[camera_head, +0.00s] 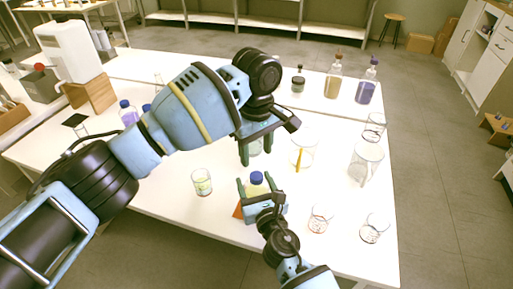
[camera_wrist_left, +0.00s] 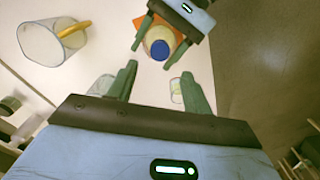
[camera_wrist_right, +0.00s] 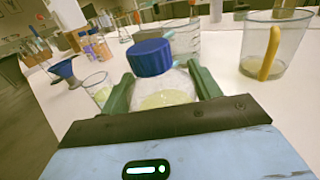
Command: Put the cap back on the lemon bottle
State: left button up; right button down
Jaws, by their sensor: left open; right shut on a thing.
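The lemon bottle (camera_wrist_right: 165,92) is clear, with pale yellow liquid, and stands upright over an orange mat (camera_head: 238,211). Its blue cap (camera_wrist_right: 149,57) sits on top of the neck; the cap also shows in the head view (camera_head: 256,177) and the left wrist view (camera_wrist_left: 160,50). I cannot tell how tightly it is seated. My right gripper (camera_head: 256,188) is shut on the bottle, one finger on each side of its body. My left gripper (camera_head: 257,142) is open and empty, apart from the cap, higher up and behind the bottle in the head view.
A glass beaker with a yellow rod (camera_head: 299,160) and a larger beaker (camera_head: 366,163) stand to the right. Several small beakers are near the front right. Tall bottles (camera_head: 333,78) stand at the back.

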aim_at(256, 175)
pick_arm(q)
jog(key=shift+n, duration=1.2)
jog(key=shift+f, duration=3.95)
